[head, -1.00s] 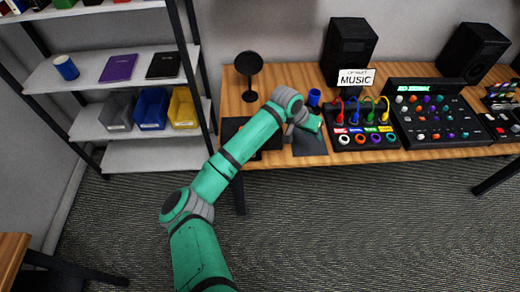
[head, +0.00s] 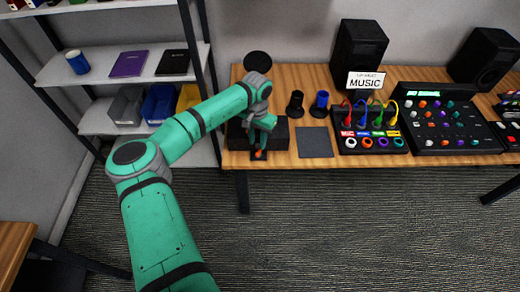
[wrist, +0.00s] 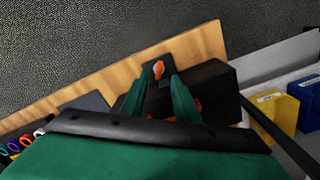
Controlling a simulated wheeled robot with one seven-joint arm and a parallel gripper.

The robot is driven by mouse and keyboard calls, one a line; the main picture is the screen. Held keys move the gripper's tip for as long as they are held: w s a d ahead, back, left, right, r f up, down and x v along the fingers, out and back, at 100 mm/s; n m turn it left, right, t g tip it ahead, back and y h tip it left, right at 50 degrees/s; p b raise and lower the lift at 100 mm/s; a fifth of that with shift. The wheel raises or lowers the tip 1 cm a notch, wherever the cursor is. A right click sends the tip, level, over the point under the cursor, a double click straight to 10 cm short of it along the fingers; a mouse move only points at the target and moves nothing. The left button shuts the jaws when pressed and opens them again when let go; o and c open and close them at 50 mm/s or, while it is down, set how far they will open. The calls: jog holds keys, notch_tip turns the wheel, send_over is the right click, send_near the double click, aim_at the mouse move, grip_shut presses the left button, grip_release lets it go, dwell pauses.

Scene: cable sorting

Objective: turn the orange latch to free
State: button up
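An orange piece (head: 259,154), which looks like the latch, shows just below my gripper (head: 263,133) near the table's front edge. In the wrist view the orange latch (wrist: 158,69) sits on a small dark plate, just beyond the fingertips. A second orange part (wrist: 168,105) shows between the fingers, partly hidden; I cannot tell what it belongs to. A black box (head: 282,134) stands beside and behind the gripper. My gripper (wrist: 157,80) is open, its two green fingers apart with nothing held. The latch's exact angle is hard to tell.
A dark square mat (head: 316,142) lies to the right. A black cup-like stand (head: 295,104) and a blue cylinder (head: 320,104) stand behind it. Further right are a panel with coloured cables (head: 370,143) and a mixer (head: 440,110). A shelf (head: 130,65) stands to the left.

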aim_at(258, 152)
jog(key=shift+f, duration=3)
